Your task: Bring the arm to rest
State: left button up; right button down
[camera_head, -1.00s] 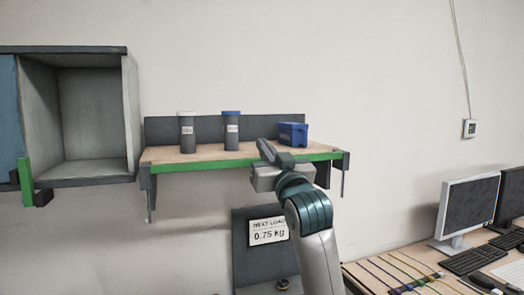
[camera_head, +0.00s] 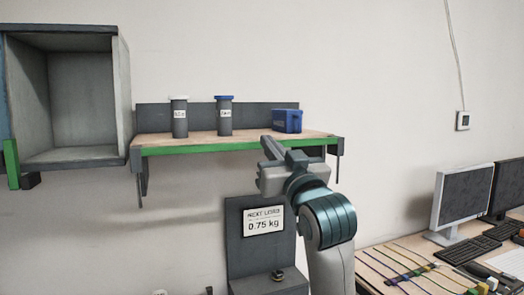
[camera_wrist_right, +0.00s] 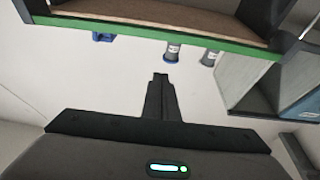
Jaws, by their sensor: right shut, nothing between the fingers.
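My right gripper (camera_head: 266,143) is shut and empty. In the head view it overlaps the front edge of the wall shelf (camera_head: 235,147), right of centre and below the blue box; I cannot tell how far in front of the shelf it is. In the right wrist view its closed fingers (camera_wrist_right: 160,82) point up the picture, with nothing between them. My right arm comes up from the lower right. My left gripper is out of view.
On the shelf stand a white-lidded canister (camera_head: 179,118), a blue-lidded canister (camera_head: 224,118) and a blue box (camera_head: 287,121). An open grey cabinet (camera_head: 122,95) hangs at left. Below is a stand with a "0.75 kg" sign (camera_head: 263,221). A desk with monitors (camera_head: 463,200) is at right.

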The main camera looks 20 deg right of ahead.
jog(key=shift+f, duration=0.1)
